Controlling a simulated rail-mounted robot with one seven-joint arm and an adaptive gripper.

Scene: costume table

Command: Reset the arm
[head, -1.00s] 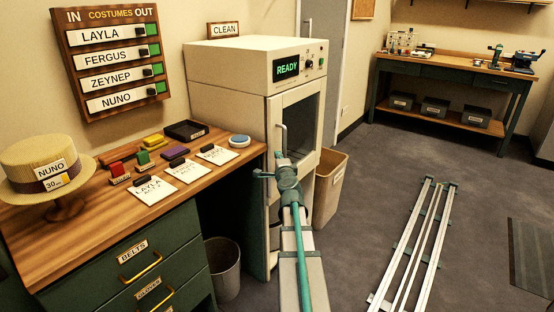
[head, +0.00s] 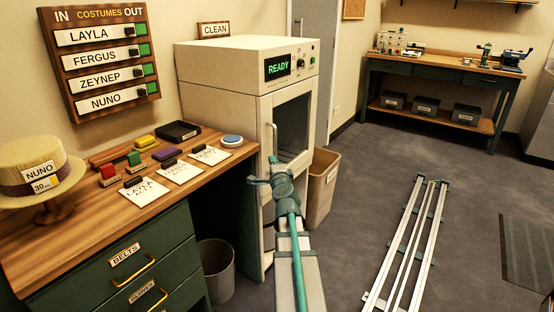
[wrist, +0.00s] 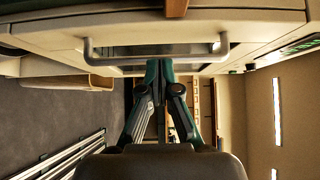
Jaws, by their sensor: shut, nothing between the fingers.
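My arm reaches from the bottom middle of the head view towards the front of the white cabinet (head: 223,79), which shows a green READY display (head: 278,66). The arm's end overlaps the cabinet's front right part in that view. In the wrist view my gripper (wrist: 160,70) has its dark green fingers brought together at the tips, with nothing between them. The cabinet's door handle (wrist: 150,52) shows beyond the fingertips. The cabinet door (head: 292,128) looks shut. I cannot tell the gap between fingertips and cabinet.
A wooden desk (head: 93,222) with a straw hat (head: 36,163), cards and coloured blocks stands on the left. A tan bin (head: 320,190) is beside the cabinet, and a grey bin (head: 216,272) below the desk. Floor rails (head: 408,245) lie at right. Open floor surrounds them.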

